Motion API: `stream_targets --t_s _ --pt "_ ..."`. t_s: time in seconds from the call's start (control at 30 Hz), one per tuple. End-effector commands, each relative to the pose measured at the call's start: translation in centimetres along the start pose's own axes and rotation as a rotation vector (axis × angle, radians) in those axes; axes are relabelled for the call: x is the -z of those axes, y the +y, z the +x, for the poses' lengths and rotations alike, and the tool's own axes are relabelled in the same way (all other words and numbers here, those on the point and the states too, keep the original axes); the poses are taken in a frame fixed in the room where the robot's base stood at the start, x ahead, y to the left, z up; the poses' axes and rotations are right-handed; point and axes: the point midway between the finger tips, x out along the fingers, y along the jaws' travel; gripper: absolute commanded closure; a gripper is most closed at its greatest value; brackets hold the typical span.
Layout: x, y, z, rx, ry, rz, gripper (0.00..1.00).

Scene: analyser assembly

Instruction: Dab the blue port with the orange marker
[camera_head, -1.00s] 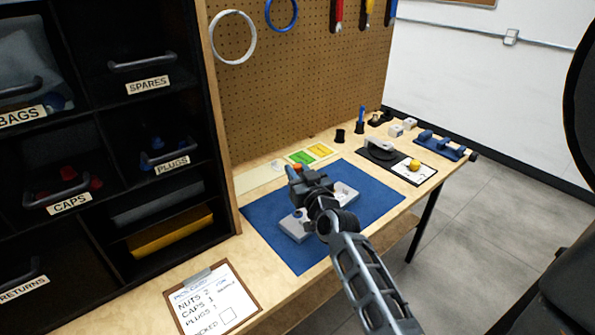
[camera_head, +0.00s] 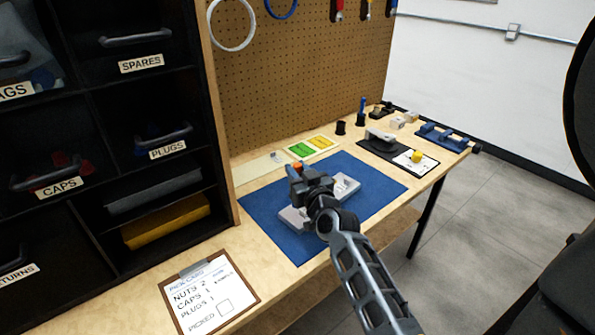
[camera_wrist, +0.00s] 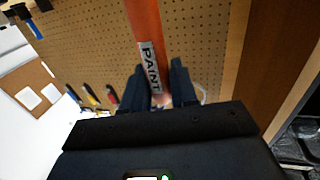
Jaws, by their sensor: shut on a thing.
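My gripper (camera_wrist: 162,88) is shut on the orange marker (camera_wrist: 146,22), which carries a label reading PAINT in the wrist view. In the head view my gripper (camera_head: 298,174) is over the blue mat (camera_head: 275,243), with a bit of orange showing at its end. A pale grey block (camera_head: 291,217) lies on the mat under and behind my gripper, partly hidden by it. I cannot make out the blue port in these frames; my arm covers part of the block.
A black drawer rack (camera_head: 110,130) stands at the left. A clipboard (camera_head: 240,279) lies at the bench's front. Green and yellow cards (camera_head: 312,147), black cups (camera_head: 340,128), a dark pad (camera_head: 375,147) and a blue rack (camera_head: 441,138) stand toward the back right.

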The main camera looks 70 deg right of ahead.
Motion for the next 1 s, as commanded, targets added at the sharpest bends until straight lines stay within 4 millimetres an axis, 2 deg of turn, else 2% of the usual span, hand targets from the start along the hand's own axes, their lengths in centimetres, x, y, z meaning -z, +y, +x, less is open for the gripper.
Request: stream_targets --t_s 1.0 --pt "-0.98 -0.01 0.00 0.000 0.000 0.000 1.00"
